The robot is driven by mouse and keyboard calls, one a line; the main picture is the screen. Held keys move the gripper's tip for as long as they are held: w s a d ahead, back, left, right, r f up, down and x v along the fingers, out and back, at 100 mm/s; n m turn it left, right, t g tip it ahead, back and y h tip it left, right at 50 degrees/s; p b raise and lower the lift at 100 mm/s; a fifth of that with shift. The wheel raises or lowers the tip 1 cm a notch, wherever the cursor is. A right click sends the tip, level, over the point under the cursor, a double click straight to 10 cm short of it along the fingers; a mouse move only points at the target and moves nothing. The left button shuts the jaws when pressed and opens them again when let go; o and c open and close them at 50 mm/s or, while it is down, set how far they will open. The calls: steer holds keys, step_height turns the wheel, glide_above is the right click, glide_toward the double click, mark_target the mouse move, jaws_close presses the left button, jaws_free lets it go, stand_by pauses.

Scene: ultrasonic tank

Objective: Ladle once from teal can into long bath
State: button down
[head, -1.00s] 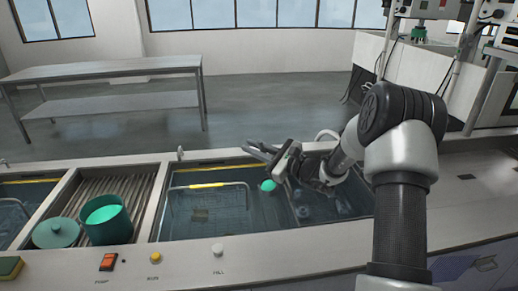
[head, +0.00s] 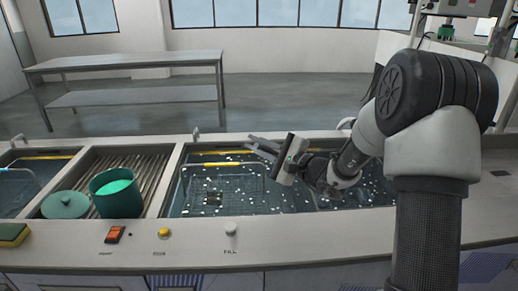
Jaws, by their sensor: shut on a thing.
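The teal can (head: 118,200) stands open on the slatted drainboard, with bright green liquid inside. The long bath (head: 176,200) is the water-filled tank to its right, and white specks dot its surface. My gripper (head: 263,147) is over the bath, pointing left. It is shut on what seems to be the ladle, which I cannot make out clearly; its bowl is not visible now. No green shows in the bath at this moment.
A teal lid (head: 65,205) lies left of the can. A wire basket (head: 213,198) sits in the bath. An orange switch (head: 115,234), yellow button (head: 164,232) and white knob (head: 230,228) line the front counter. A yellow-green sponge (head: 12,234) is at the far left.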

steer(key=s+a+f+n+b, duration=0.1)
steer(key=f+n+b, duration=0.3)
steer(key=f+b, duration=0.1)
steer(key=s+a+f+n+b, duration=0.2)
steer(key=f+n+b, duration=0.3)
steer(key=f+b, duration=0.1)
steer(key=shift+s+a+f, duration=0.2)
steer(key=shift+a+f, duration=0.05)
steer(key=shift+f, duration=0.05)
stand_by(0.6)
